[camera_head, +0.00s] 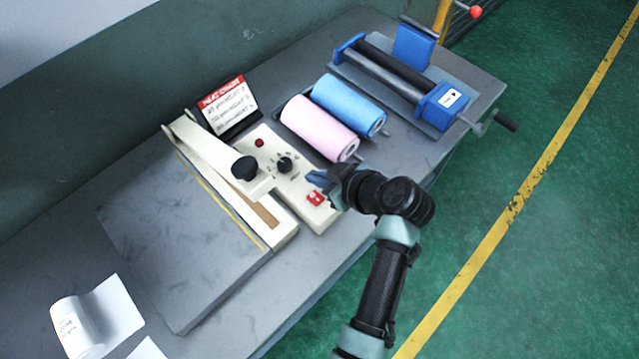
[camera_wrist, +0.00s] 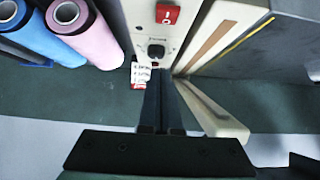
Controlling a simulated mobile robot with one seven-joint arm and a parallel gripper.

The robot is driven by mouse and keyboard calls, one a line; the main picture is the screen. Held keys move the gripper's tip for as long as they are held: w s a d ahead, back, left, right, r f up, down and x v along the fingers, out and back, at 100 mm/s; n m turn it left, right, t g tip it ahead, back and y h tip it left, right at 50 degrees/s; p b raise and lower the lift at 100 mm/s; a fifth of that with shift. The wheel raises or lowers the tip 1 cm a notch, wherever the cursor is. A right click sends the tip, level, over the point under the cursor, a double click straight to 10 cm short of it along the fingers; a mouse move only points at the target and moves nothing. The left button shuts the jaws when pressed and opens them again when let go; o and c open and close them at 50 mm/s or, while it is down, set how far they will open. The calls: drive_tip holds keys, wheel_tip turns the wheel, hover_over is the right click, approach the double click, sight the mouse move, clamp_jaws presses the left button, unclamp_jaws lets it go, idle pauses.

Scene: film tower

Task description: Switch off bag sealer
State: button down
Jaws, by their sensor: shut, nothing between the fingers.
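The bag sealer (camera_head: 287,225) is a cream machine on the grey bench, with a long arm and a black knob (camera_head: 244,168). Its control panel carries a red lamp (camera_head: 259,142), a black dial (camera_head: 285,163) and a red rocker switch (camera_head: 315,198) with white marks. The switch (camera_wrist: 167,14) shows at the top of the wrist view, with the dial (camera_wrist: 156,50) below it. I cannot tell which side of the switch is pressed. My gripper (camera_head: 316,179) is shut and empty, beside the switch end of the panel. Contact with the panel cannot be told.
A pink roll (camera_head: 320,127) and a blue roll (camera_head: 349,103) lie behind my gripper. A red-and-white sign (camera_head: 228,105) stands behind the panel. A blue roller device with a crank (camera_head: 437,105) is at the far right. Papers (camera_head: 97,318) lie at the near left.

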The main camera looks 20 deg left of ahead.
drive_tip(key=a+r+b+v, duration=0.1)
drive_tip(key=v, duration=0.7)
drive_tip(key=shift+w+r, duration=0.2)
drive_tip(key=shift+w, duration=0.1)
drive_tip(key=w+d+r+m+t+h, duration=0.1)
drive_tip(key=w+d+r+m+t, duration=0.2)
drive_tip(key=r, duration=0.6)
drive_tip(key=w+r+m+t+h, duration=0.15)
drive_tip(key=w+r+t, duration=0.3)
drive_tip(key=r, duration=0.45)
drive_tip(key=w+d+r+m+t+h, duration=0.1)
drive_tip(key=w+d+r+m+t, duration=0.15)
drive_tip(key=r+t, duration=0.45)
drive_tip(key=s+d+r+m+t+h, duration=0.1)
drive_tip(key=s+r+m+t+h, duration=0.1)
drive_tip(key=r, duration=0.7)
drive_tip(key=s+d+r+m+t+h, duration=0.2)
drive_tip(key=s+r+t, duration=0.2)
drive_tip(key=s+r, duration=0.3)
drive_tip(key=s+d+r+m+t+h, duration=0.2)
drive_tip(key=s+r, duration=0.3)
drive_tip(key=r, duration=0.7)
drive_tip(key=shift+s+m+t, duration=0.15)
drive_tip(key=shift+m+t, duration=0.35)
drive_tip(key=shift+t, duration=0.25)
drive_tip(key=shift+r, duration=0.1)
